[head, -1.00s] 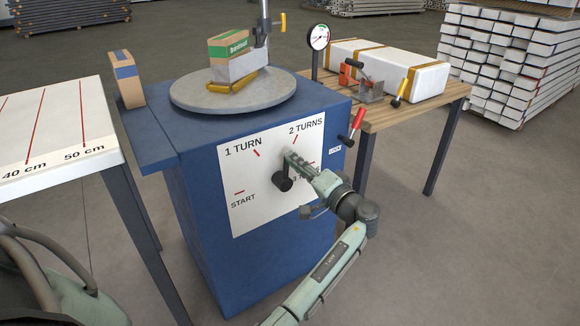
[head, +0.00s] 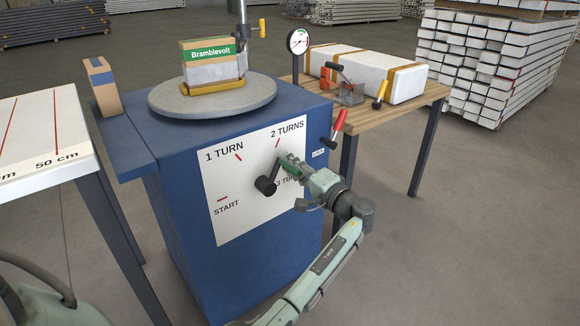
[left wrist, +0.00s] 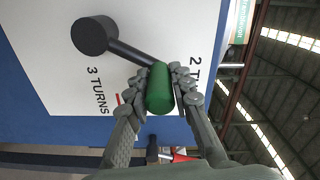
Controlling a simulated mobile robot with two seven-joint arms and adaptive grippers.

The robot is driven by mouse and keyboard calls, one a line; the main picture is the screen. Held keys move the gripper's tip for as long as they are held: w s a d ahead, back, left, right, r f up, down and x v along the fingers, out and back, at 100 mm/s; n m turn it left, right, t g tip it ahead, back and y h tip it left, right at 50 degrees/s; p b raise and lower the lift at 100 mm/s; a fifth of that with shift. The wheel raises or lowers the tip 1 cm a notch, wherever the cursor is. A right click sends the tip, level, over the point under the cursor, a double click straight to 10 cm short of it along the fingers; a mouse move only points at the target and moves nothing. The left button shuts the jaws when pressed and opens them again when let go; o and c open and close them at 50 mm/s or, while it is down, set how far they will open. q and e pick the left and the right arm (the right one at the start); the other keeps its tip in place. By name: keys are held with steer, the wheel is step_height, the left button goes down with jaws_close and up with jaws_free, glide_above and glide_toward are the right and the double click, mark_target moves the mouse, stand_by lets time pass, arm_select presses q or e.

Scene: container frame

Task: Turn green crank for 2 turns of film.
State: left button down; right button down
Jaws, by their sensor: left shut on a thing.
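The green crank handle (left wrist: 160,88) is between the fingers of my left gripper (head: 286,163), which is shut on it. In the left wrist view the fingers (left wrist: 161,85) lie along both sides of the handle. The black crank arm (left wrist: 133,53) runs from its dark hub (head: 265,186) up and right, roughly toward the 2 TURNS mark (head: 278,142). The white dial panel (head: 225,215) also bears START, 1 TURN and a partly hidden 3 TURNS. Above it, the turntable (head: 165,100) carries a carton (head: 205,52) with a green label, white-grey wrap and a yellow base. My right gripper is out of view.
The blue cabinet (head: 185,240) holds the dial. A red-handled lever (head: 338,122) sticks out at its right. A wooden table (head: 425,92) with a wrapped white block (head: 405,83) stands right; a marked white table (head: 70,165) stands left.

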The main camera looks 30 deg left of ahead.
arm_select(q)
steer(key=shift+w, duration=0.1)
steer(key=c, duration=1.3)
jaws_free()
